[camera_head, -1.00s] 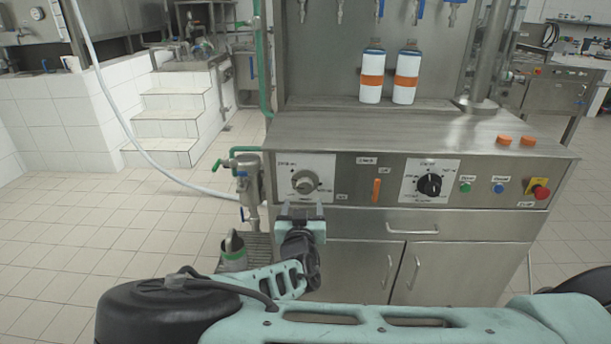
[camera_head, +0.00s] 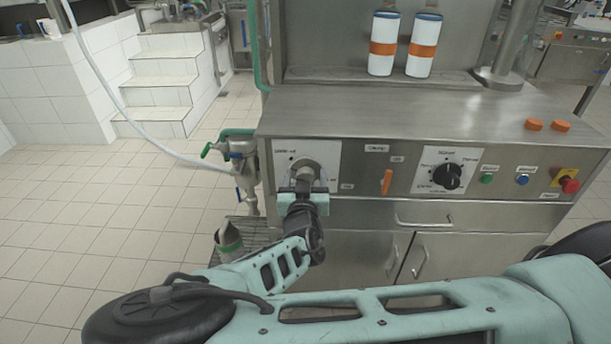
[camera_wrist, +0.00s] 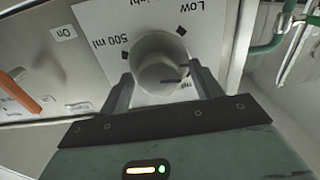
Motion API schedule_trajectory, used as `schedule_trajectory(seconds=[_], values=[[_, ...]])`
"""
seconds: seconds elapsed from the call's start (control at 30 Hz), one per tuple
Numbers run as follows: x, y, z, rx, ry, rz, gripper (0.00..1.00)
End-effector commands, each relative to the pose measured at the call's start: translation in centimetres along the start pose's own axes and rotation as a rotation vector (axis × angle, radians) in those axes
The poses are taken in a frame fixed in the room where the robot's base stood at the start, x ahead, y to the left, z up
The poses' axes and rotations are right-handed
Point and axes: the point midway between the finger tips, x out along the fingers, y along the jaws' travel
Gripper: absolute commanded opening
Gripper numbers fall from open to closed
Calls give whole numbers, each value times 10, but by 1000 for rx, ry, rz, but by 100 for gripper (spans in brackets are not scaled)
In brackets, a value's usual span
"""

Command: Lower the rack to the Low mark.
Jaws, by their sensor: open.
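A round grey knob (camera_head: 306,171) sits on a white label plate (camera_head: 331,160) at the left of the steel machine's front. In the wrist view the knob (camera_wrist: 158,60) stands out between my two fingers. A thin dark line shows on the knob's lower right side. My gripper (camera_head: 303,188) is open, with its fingers (camera_wrist: 163,88) on either side of the knob. Contact cannot be told.
An orange switch (camera_head: 387,181), a black dial (camera_head: 447,176), green and blue buttons and a red emergency knob (camera_head: 569,184) lie to the right. Two white bottles with orange bands (camera_head: 384,45) stand on the machine. A valve with green pipe (camera_head: 238,150) is close on the left.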

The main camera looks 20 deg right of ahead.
Motion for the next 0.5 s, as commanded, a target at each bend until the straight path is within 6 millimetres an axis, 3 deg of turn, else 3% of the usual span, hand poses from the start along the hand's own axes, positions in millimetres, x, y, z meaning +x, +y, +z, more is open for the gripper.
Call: schedule_trajectory(seconds=[0.07, 0.2, 0.5], values=[[0, 0, 0, 0, 0, 0, 62], [0, 0, 0, 0, 0, 0, 23], [0, 0, 0, -17, 0, 0, 21]])
